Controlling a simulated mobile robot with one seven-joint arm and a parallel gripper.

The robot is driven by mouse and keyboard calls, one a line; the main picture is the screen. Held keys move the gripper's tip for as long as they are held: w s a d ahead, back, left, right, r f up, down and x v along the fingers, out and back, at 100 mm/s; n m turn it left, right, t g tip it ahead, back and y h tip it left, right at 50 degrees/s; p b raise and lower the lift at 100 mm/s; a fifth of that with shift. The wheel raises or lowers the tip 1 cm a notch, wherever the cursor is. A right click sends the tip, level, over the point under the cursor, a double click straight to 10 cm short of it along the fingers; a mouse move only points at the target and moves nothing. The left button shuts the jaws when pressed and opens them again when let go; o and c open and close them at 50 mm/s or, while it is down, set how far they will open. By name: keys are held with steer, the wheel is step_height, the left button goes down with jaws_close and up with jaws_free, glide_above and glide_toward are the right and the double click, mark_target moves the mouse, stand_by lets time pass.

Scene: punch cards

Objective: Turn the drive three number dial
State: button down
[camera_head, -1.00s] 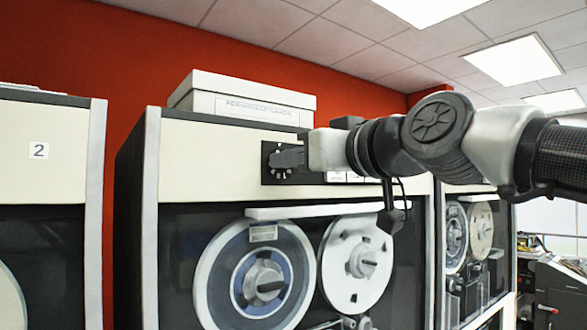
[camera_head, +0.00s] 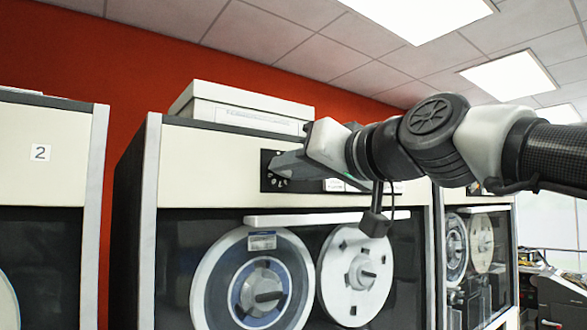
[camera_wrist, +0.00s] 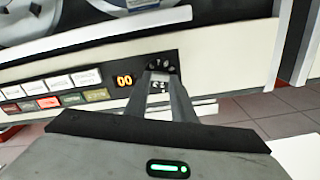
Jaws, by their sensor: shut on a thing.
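The number dial (camera_wrist: 161,63) is a small dark dial with white figures on a black panel (camera_head: 267,159) high on the middle tape drive cabinet (camera_head: 208,158). My gripper (camera_head: 274,168) reaches in from the right, with its fingertips at the dial. In the wrist view the two grey fingers (camera_wrist: 161,80) straddle the dial and are shut on its knob, which they mostly hide. The figure the dial is set to cannot be made out.
Coloured and white push buttons (camera_wrist: 50,92) lie beside the display. Below the panel are two tape reels (camera_head: 254,285) behind a window. A white box (camera_head: 245,105) sits on the cabinet. A cabinet marked 2 (camera_head: 40,152) stands at left.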

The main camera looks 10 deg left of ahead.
steer(key=c, duration=1.5)
jaws_free()
steer(key=b+v, duration=0.3)
steer(key=v, duration=1.4)
steer(key=shift+s+d, duration=0.1)
steer(key=shift+s, duration=0.1)
